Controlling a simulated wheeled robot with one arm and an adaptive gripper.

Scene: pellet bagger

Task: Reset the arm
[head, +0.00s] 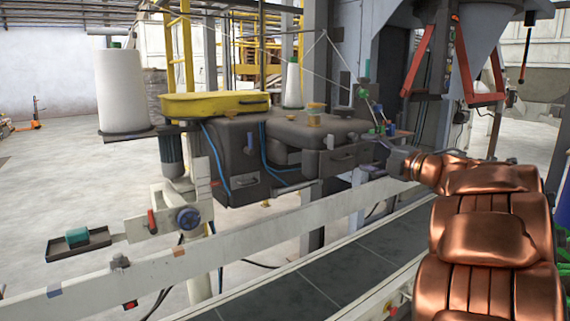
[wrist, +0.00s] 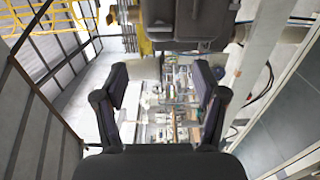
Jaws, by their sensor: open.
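My gripper (wrist: 162,76) shows in the wrist view with its two dark fingers spread wide apart. Nothing is between the fingers; through the gap I see floor and distant cluttered shelving. A copper-coloured arm, which appears to be mine, fills the right side of the head view and reaches toward the middle. Its far end is beside the right part of the dark machine head (head: 238,165).
A teal block (head: 77,236) lies in a small tray (head: 62,252). Red brackets (head: 417,62) hang at upper right.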

